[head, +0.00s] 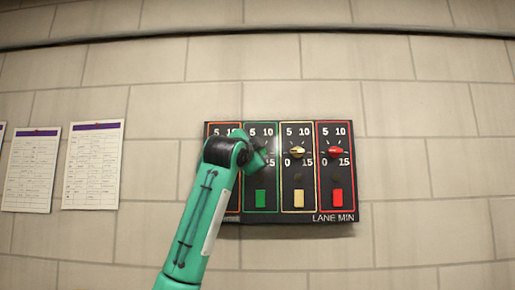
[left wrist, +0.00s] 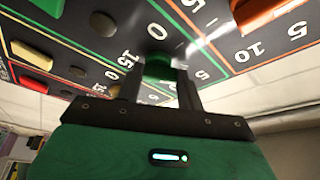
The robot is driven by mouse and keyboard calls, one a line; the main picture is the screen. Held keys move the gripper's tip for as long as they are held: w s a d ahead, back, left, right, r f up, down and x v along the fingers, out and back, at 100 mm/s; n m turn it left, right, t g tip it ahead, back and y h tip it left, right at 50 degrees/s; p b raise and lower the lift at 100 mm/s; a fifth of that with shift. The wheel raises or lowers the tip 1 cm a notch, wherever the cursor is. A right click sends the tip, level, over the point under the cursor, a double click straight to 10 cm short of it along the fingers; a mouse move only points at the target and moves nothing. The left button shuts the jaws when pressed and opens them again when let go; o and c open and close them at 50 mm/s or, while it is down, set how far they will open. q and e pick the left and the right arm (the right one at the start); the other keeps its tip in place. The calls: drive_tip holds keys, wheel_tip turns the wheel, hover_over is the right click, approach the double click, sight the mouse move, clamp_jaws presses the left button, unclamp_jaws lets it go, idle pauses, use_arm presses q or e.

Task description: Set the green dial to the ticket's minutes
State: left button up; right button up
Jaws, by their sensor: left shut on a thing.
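The dark panel (head: 288,218) on the wall has orange, green, yellow and red columns, each numbered 0, 5, 10, 15. My left gripper (head: 258,158) is at the green column and hides its dial in the head view. In the left wrist view my left gripper (left wrist: 158,88) is shut on the green dial (left wrist: 158,68), with a finger on each side. Where the dial points cannot be told. Printed sheets (head: 93,165) with purple headers hang left of the panel; their text is too small to read. My right gripper is not in view.
The yellow dial (head: 297,152) and red dial (head: 336,152) sit close to the right of the green column. A green block (head: 260,198) is below the gripper. An orange dial (left wrist: 258,12) shows in the left wrist view. The wall (head: 430,180) right of the panel is bare.

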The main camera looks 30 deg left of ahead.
use_arm(q)
drive_tip(key=shift+m, duration=0.3)
drive_tip(key=o, duration=1)
drive_tip(key=shift+w+a, duration=0.1)
drive_tip(key=shift+b+v, duration=3.95)
drive_tip(key=shift+v, duration=3)
